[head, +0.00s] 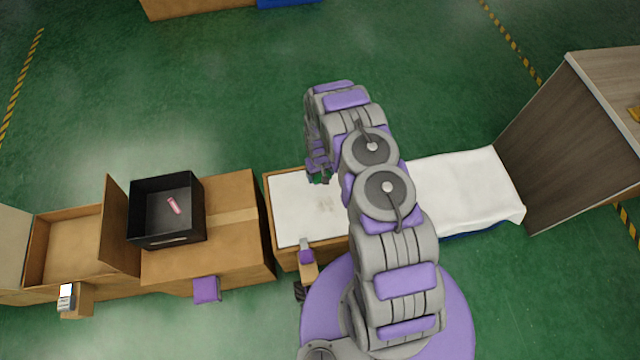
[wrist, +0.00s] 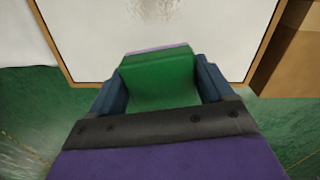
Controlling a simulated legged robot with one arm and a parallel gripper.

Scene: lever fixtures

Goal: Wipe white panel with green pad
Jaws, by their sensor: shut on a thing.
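The white panel (head: 292,213) lies flat in a wooden frame in the middle of the head view, partly covered by my arm. A greyish smudge (head: 325,204) marks its surface. The panel (wrist: 100,30) also fills the upper part of the wrist view, with a smudge (wrist: 160,8) at the top edge. My gripper (wrist: 160,85) is shut on the green pad (wrist: 158,80), which sits between its two dark blue fingers. In the head view my gripper (head: 319,172) is over the panel's far edge. I cannot tell whether the pad touches the panel.
A black bin (head: 140,228) with a pink object (head: 173,205) inside stands on a cardboard box (head: 240,195) to the left. An open carton (head: 62,245) is further left. A white-covered surface (head: 465,185) and a wooden cabinet (head: 570,140) are right.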

